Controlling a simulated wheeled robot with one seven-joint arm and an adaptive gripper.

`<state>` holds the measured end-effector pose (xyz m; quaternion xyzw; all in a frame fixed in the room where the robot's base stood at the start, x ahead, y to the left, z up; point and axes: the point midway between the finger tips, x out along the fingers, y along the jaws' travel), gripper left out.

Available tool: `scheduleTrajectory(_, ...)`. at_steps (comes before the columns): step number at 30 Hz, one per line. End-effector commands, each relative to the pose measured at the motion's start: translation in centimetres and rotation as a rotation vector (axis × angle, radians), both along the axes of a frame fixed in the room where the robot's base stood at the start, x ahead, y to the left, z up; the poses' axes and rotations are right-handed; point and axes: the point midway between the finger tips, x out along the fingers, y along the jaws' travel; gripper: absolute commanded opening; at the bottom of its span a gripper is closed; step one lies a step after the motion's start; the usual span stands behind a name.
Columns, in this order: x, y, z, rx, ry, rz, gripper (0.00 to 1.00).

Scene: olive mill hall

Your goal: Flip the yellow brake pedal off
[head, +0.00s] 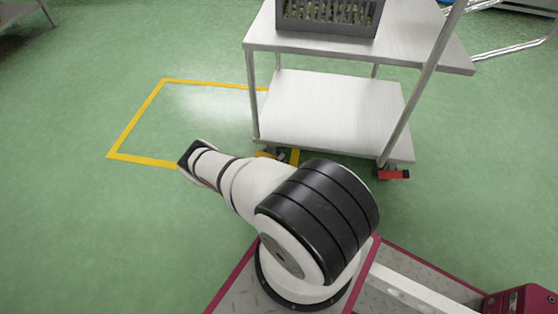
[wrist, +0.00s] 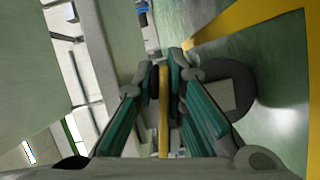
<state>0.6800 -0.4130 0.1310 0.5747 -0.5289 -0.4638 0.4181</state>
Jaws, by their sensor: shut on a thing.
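The yellow brake pedal (head: 266,154) is at the cart's near left caster in the head view, low by the floor and partly hidden by my arm. In the wrist view the yellow pedal (wrist: 163,112) shows edge-on as a narrow upright strip between the fingers. My gripper (wrist: 163,76) is closed on it, with a finger pad on each side. Whether the pedal is tilted up or down is hard to tell.
The metal cart has a lower shelf (head: 335,108) and a top carrying a grey crate (head: 327,27). A red pedal (head: 392,174) is at its near right caster. Yellow floor tape (head: 135,119) marks a bay. The green floor to the left is clear.

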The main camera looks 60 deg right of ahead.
Motion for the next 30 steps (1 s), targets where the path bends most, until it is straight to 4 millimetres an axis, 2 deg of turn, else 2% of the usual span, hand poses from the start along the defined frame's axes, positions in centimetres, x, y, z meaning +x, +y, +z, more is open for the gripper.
scheduleTrajectory(12,0.0,0.1,0.9,-0.084,0.211,-0.002,0.00)
scheduleTrajectory(23,0.2,0.2,1.1,-0.095,0.230,0.000,0.00)
scheduleTrajectory(24,0.2,0.2,1.1,-0.094,0.229,0.000,0.21)
scheduleTrajectory(25,0.2,0.2,1.1,-0.094,0.229,0.000,0.27)
scheduleTrajectory(26,0.2,0.1,1.1,-0.094,0.229,0.000,0.32)
scheduleTrajectory(30,0.2,0.1,1.1,-0.094,0.229,0.000,0.32)
